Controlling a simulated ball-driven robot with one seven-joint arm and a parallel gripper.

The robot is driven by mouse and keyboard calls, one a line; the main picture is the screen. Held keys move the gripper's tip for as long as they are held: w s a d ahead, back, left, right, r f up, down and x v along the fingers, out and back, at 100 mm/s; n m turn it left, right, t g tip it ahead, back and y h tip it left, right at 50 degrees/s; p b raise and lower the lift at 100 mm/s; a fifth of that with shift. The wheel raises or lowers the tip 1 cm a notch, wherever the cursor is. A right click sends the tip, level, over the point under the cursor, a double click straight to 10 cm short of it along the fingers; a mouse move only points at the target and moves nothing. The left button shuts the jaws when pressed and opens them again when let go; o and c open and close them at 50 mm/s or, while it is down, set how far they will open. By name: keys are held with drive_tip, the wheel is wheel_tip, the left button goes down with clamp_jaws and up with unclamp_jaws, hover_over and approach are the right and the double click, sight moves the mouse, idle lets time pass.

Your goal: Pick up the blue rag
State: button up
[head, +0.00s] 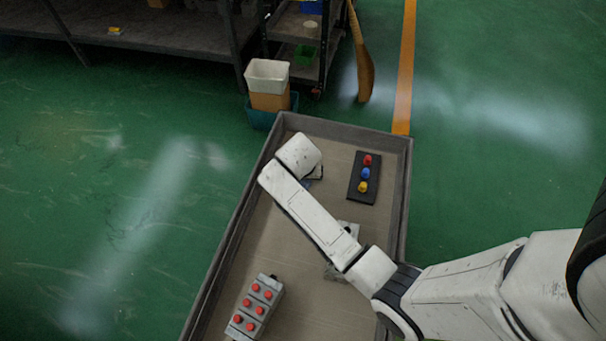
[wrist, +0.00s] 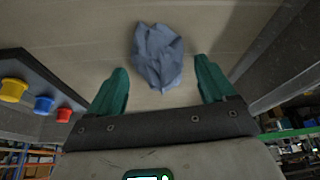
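The blue rag (wrist: 158,57) is a crumpled grey-blue cloth lying on the tray's bare floor in the wrist view. My gripper (wrist: 161,70) has two green fingers spread wide. The rag's near part lies close to the gap between the fingertips, and most of it lies beyond them. No finger visibly touches it. In the head view my arm's end covers most of the gripper and the rag; only a small bluish patch (head: 307,185) shows beside it, which I cannot name surely.
The raised-rim tray (head: 240,213) also holds a black block with red, blue and yellow knobs (head: 365,174) and a grey block with several red buttons (head: 255,308). Bins (head: 268,78) stand beyond the far rim.

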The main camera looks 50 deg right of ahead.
drive_tip(key=c, duration=0.9)
drive_tip(key=shift+r, duration=0.1)
drive_tip(key=shift+c, duration=0.2)
drive_tip(key=shift+r, duration=0.2)
wheel_tip(320, 180, up, 2)
drive_tip(key=shift+w+r, duration=0.1)
drive_tip(key=s+a+r, duration=0.9)
drive_tip(key=s+r, duration=0.1)
drive_tip(key=s, duration=0.1)
drive_tip(key=shift+b, duration=0.45)
drive_tip(key=shift+r, duration=0.1)
